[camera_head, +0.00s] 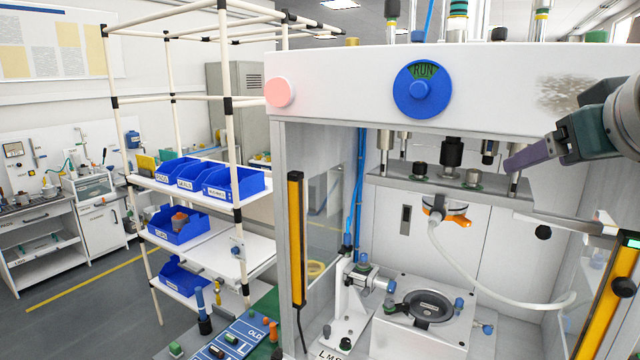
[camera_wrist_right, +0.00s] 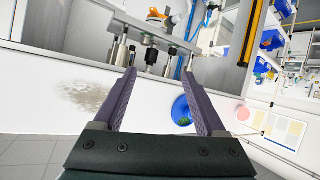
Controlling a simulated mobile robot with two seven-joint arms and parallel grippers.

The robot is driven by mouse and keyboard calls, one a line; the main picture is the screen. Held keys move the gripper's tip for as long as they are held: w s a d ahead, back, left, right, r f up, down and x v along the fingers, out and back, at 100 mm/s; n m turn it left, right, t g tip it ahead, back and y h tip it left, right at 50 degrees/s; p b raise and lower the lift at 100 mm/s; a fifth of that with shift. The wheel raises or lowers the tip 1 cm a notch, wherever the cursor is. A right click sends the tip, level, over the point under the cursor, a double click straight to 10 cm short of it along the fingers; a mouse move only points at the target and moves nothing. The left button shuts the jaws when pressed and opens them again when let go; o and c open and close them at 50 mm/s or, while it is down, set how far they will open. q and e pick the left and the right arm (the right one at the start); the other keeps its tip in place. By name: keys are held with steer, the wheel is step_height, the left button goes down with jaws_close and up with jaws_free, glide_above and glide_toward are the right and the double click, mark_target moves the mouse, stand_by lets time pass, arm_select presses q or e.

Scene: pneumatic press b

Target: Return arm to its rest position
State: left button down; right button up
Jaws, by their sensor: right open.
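My right gripper (camera_head: 515,160) comes in from the right edge of the head view, in front of the press housing (camera_head: 330,65), near its lower right part. Its purple fingers point left. In the right wrist view the gripper (camera_wrist_right: 163,78) is open, with its fingers spread and nothing between them. Beyond the fingertips, the wrist view shows the press's upper plate with its posts, and a blue round RUN dial (camera_wrist_right: 181,108) beside the right finger. My left arm and gripper are in neither view.
The press has a RUN dial (camera_head: 422,88), a pink button (camera_head: 280,92), yellow light bars (camera_head: 296,240), and a lower fixture with a dark disc (camera_head: 431,306). A white hose (camera_head: 470,275) hangs inside. A rack (camera_head: 205,190) with blue bins stands left. Grey floor is clear at far left.

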steer(key=s+a+f+n+g+y, duration=0.1)
steer(key=s+a+f+g, duration=0.15)
steer(key=s+f, duration=0.55)
steer(key=s+a+f+g, duration=0.2)
steer(key=s+a+f, duration=0.1)
steer(key=s+f, duration=0.45)
steer(key=s+a+f+g, duration=0.1)
steer(key=s+f+g, duration=0.1)
steer(key=s, duration=0.6)
steer(key=s+a+f+g+y, duration=0.1)
steer(key=s+f+g, duration=0.1)
steer(key=s, duration=0.5)
steer(key=shift+s+f+n, duration=0.35)
steer(key=shift+s+n, duration=0.05)
